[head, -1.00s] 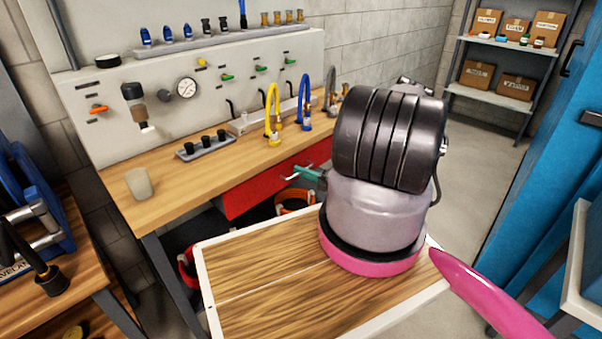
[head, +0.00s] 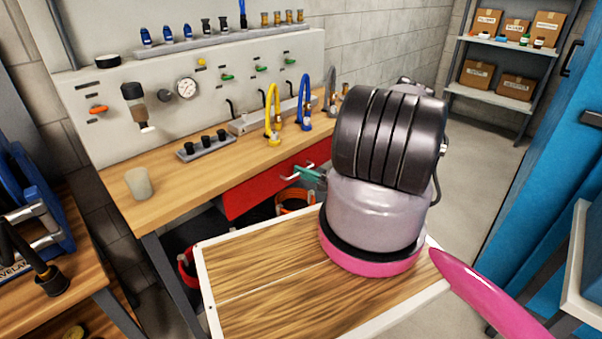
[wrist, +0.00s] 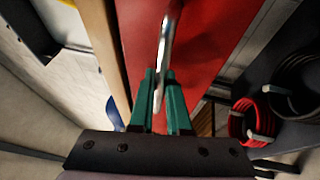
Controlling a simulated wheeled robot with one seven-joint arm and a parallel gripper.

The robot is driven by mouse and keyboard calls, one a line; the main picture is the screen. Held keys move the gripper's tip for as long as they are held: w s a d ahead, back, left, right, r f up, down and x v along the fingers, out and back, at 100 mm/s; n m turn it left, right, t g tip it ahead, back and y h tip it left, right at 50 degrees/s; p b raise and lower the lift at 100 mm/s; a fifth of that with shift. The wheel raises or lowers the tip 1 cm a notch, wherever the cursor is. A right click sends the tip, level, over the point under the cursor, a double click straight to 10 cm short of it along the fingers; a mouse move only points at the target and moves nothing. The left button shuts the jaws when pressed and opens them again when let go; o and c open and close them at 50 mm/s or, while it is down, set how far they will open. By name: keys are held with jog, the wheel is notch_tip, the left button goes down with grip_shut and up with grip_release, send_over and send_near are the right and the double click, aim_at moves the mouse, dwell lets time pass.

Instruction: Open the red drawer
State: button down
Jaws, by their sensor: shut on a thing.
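The red drawer (head: 255,190) is under the front edge of the wooden workbench, and its front looks flush, with no visible gap. Its pale metal bar handle (head: 286,177) is on the drawer front. My gripper (head: 300,170) has teal fingers at the handle; my arm hides the drawer's right part. In the wrist view the green fingers (wrist: 160,92) are shut on the curved handle (wrist: 166,45), one finger on each side. The red drawer front (wrist: 200,45) fills the upper middle there.
The workbench top (head: 230,170) holds a cup (head: 138,183), a small rack (head: 205,147), and yellow and blue taps (head: 272,115). Coiled hoses (wrist: 290,85) hang below. A blue cabinet (head: 540,150) stands right.

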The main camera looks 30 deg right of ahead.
jog(key=s+d, duration=0.5)
jog(key=s, duration=0.8)
jog(key=s+d, duration=0.5)
jog(key=s, duration=0.9)
jog(key=c, duration=1.2)
grip_release()
jog(key=shift+o, duration=0.2)
jog(key=v, duration=1)
jog(key=shift+s+d, duration=0.2)
jog(key=shift+s, duration=0.05)
jog(key=shift+f, duration=0.1)
